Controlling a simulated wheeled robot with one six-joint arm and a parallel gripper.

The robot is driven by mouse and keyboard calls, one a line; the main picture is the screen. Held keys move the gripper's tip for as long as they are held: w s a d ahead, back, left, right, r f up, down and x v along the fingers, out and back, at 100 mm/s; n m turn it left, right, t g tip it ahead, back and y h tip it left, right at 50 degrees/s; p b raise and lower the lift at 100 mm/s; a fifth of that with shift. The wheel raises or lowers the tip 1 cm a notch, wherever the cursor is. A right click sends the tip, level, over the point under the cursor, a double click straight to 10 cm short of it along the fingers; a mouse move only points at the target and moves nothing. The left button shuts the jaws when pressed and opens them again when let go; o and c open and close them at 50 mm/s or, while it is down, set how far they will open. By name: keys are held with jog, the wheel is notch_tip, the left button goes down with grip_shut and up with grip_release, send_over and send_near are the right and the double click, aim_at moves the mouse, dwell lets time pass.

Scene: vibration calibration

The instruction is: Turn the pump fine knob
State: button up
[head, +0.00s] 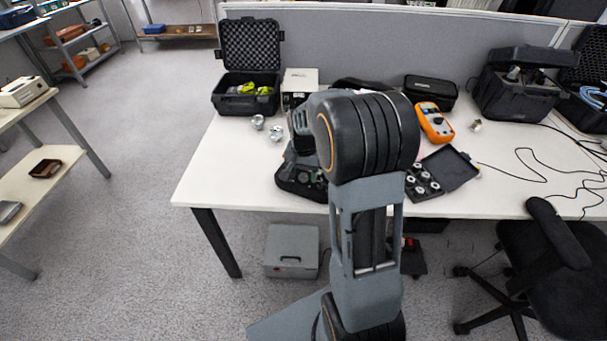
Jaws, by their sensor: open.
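I cannot make out the pump or its fine knob for certain. A dark, ribbed piece (299,124) shows just left of my arm's large joint, and I cannot tell what it belongs to. Below it lies an open black case (290,183) with dark and greenish contents, partly hidden by my arm. Two small silver metal parts (258,122) (276,133) stand on the table to the left. My arm rises in front of the table and covers its middle. My gripper does not show; it may be behind the arm.
The white table (225,165) has bare room at its front left. An open foam-lined case (246,85), a white box (300,78), an orange multimeter (434,122) and a small case of fittings (424,183) surround the arm. An office chair (555,255) stands front right.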

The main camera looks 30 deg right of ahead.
aim_at(304, 176)
jog(key=shift+f, duration=0.2)
jog(key=shift+c, duration=0.4)
jog(key=c, duration=0.8)
jog(key=shift+n+p, duration=0.4)
jog(key=shift+n, duration=0.7)
jog(key=shift+c, duration=0.2)
jog(key=o, duration=0.9)
notch_tip(304, 176, up, 14)
jog(key=shift+f+p, duration=0.1)
jog(key=shift+p, duration=0.7)
